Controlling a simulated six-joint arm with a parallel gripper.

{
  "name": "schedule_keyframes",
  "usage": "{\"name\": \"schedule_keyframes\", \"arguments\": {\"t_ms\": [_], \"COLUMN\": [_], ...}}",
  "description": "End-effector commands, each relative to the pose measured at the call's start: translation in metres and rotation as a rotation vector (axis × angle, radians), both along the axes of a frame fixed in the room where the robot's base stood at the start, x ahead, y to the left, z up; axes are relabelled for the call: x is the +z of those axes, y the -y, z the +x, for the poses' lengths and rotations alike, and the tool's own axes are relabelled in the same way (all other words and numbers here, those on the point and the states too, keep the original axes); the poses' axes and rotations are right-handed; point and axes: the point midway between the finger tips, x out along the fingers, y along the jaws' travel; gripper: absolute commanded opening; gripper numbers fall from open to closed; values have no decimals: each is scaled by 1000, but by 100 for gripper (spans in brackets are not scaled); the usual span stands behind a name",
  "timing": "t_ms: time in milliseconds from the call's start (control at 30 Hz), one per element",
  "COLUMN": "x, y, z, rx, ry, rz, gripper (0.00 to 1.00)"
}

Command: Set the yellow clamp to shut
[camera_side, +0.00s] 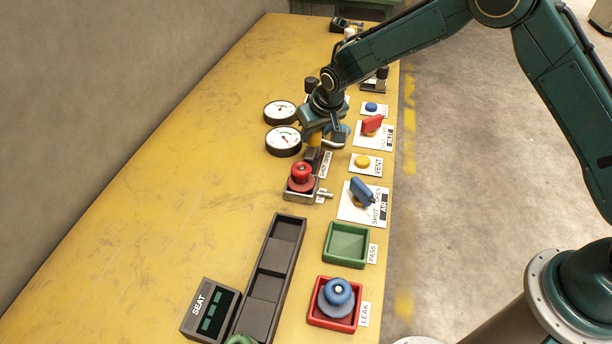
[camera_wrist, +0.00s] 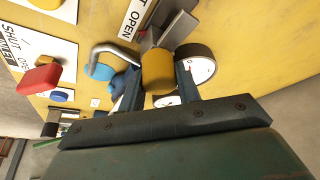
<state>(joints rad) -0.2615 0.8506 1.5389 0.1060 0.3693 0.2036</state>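The yellow clamp shows its yellow handle (camera_wrist: 157,72) in the wrist view, rising from a grey metal bracket (camera_wrist: 178,28) beside a SHUT/OPEN label (camera_wrist: 134,18). In the side view the yellow handle (camera_side: 314,141) is partly hidden under my wrist. My gripper (camera_wrist: 160,80) has one dark finger on each side of the handle, and I see no clear gap between them and it. In the side view my gripper (camera_side: 318,130) is low over the clamp, its fingers mostly hidden. I cannot tell which label word the handle points to.
Two round gauges (camera_side: 283,140) stand left of my gripper. A red spool (camera_side: 301,174) sits in a holder just in front. A red switch (camera_side: 371,124), yellow button (camera_side: 362,161) and blue switch (camera_side: 361,192) line the right edge. The table's left side is clear.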

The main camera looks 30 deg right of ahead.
Motion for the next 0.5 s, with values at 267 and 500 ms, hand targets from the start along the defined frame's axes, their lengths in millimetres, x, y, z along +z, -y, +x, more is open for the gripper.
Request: {"name": "schedule_keyframes", "arguments": {"t_ms": [267, 500], "x": [0, 1], "y": [-3, -27], "z": [-3, -26], "rx": [1, 3], "ry": [-1, -1], "rz": [0, 1], "gripper": [0, 0]}}
